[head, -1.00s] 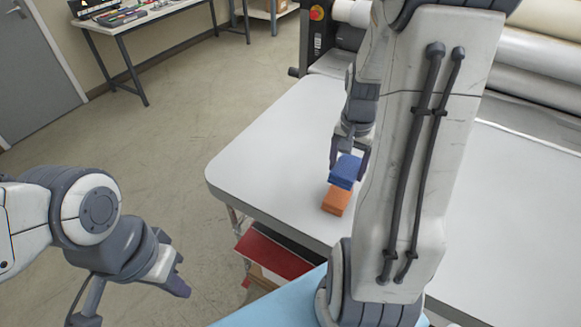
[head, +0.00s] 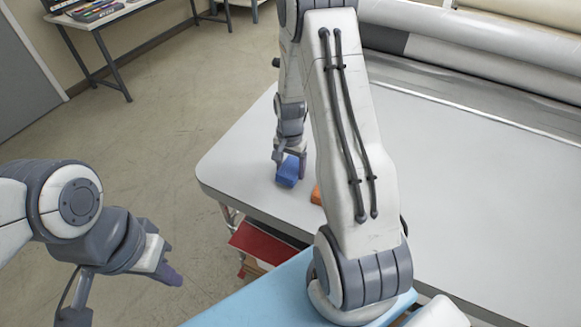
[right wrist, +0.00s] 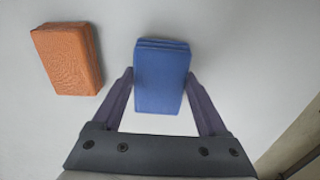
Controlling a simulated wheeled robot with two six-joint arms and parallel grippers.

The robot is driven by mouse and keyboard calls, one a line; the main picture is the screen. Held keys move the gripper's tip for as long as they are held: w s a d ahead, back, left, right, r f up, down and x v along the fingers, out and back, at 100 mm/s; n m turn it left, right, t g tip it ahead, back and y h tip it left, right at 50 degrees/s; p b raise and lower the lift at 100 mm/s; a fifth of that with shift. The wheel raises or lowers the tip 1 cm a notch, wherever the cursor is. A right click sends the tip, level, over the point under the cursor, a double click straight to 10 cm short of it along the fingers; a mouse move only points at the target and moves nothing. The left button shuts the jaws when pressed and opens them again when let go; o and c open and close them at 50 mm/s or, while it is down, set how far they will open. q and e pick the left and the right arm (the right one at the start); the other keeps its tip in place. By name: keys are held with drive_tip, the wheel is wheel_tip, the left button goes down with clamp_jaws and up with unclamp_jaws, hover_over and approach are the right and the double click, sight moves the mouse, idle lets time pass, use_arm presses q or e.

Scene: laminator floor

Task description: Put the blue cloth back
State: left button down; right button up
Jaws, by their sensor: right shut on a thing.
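The blue cloth (head: 288,171), a folded block, is between the fingers of my right gripper (head: 290,158) near the left end of the white table. In the right wrist view the blue cloth (right wrist: 161,76) sits between both fingertips of my right gripper (right wrist: 160,82), which is shut on it. I cannot tell whether the cloth touches the table. An orange folded cloth (right wrist: 68,58) lies to its left in the wrist view, apart from it. In the head view the orange cloth (head: 316,195) is mostly hidden by my right arm. My left gripper (head: 172,262) is away from the table, over the floor side; its fingertips are not clear.
The white table (head: 450,170) has wide free room to the right. A large roller machine (head: 480,40) runs along the back. A red item (head: 265,243) sits below the table's front edge. A side table (head: 110,20) with tools stands at the far left.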

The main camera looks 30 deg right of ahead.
drive_tip(key=shift+f, duration=0.55)
drive_tip(key=shift+f, duration=0.1)
drive_tip(key=shift+f, duration=0.15)
drive_tip(key=o, duration=1.3)
drive_tip(key=shift+o, duration=0.2)
